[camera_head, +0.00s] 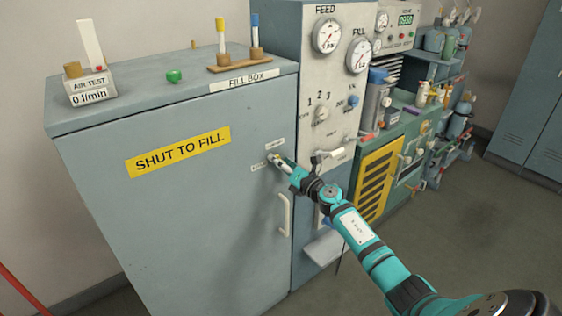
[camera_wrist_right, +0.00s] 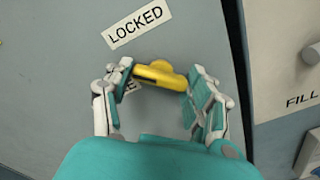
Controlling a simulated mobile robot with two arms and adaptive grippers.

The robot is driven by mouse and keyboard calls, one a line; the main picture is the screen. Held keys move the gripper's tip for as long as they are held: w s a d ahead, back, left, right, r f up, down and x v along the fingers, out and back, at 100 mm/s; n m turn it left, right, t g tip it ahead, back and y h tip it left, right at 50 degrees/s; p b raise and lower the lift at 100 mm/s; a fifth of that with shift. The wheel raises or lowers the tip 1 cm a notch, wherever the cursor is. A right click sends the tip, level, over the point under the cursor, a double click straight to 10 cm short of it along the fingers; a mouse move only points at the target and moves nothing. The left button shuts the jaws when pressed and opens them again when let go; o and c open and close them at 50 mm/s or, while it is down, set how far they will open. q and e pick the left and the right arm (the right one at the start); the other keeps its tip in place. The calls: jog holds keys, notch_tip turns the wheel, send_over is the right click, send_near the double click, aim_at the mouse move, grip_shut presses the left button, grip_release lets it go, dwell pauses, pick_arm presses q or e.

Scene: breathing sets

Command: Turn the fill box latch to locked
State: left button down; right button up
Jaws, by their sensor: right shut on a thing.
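The fill box (camera_head: 190,225) is a large grey-blue cabinet with its door closed. Its yellow latch (camera_wrist_right: 160,75) shows in the right wrist view, lying nearly crosswise and slightly tilted. My right gripper (camera_wrist_right: 158,82) has its fingers at both ends of the latch and is shut on it. A LOCKED label (camera_wrist_right: 136,25) is above the latch. A second label (camera_wrist_right: 130,86) behind it is mostly covered by the latch and a finger. In the head view my right gripper (camera_head: 278,161) reaches the door's upper right and mostly hides the latch. My left gripper is not in view.
A pale door handle (camera_head: 285,215) is below my right gripper. The gauge panel (camera_head: 325,90), with dials, knobs and a lever, stands close to its right. An air test gauge (camera_head: 90,90) and a tube rack (camera_head: 238,62) stand on the box top.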

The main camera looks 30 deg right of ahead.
jog(key=shift+m, duration=0.3)
jog(key=o, duration=1.2)
jog(key=shift+s, duration=0.1)
jog(key=s, duration=0.8)
jog(key=s+d, duration=0.1)
jog(key=s, duration=0.2)
jog(key=shift+s, duration=0.4)
